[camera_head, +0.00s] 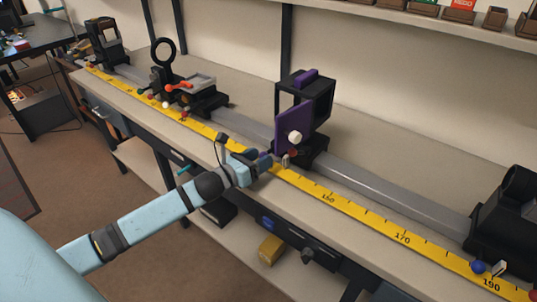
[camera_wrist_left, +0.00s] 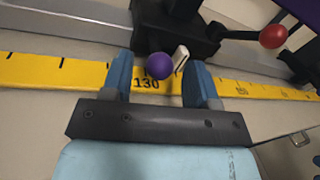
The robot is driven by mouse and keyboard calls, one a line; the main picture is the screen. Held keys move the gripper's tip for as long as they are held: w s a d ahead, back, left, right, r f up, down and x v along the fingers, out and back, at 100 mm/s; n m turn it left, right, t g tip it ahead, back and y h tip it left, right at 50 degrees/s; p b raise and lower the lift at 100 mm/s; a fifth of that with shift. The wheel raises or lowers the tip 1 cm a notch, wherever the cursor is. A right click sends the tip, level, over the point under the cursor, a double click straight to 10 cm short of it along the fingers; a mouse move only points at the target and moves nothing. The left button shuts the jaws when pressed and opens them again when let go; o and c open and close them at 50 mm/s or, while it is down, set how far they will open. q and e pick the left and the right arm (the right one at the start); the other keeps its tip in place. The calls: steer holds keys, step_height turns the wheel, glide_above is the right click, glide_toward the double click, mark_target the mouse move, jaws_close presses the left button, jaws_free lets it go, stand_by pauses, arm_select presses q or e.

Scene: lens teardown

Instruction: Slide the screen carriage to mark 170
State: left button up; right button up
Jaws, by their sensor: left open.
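The screen carriage (camera_head: 299,112) stands on the rail near the middle of the bench in the head view, a black frame with a purple panel. Its black base also shows at the top of the left wrist view (camera_wrist_left: 176,34). My left gripper (camera_head: 270,159) is at the front of that base. In the left wrist view its two blue fingers (camera_wrist_left: 158,82) are open on either side of a purple ball knob (camera_wrist_left: 159,66) and a white pointer (camera_wrist_left: 181,58), beside mark 130. The yellow scale (camera_head: 362,216) shows mark 170 farther right. My right gripper is not in view.
The grey rail (camera_head: 400,192) is clear between the screen carriage and a black unit (camera_head: 505,225) at the right, near mark 190. Other carriages (camera_head: 193,92) stand to the left. A red ball knob (camera_wrist_left: 274,37) on a black lever sits right of the fingers.

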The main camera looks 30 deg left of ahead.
mark_target(269, 152)
arm_select(q)
steer(key=shift+x, duration=1.9)
steer(key=shift+c, duration=0.2)
jaws_close()
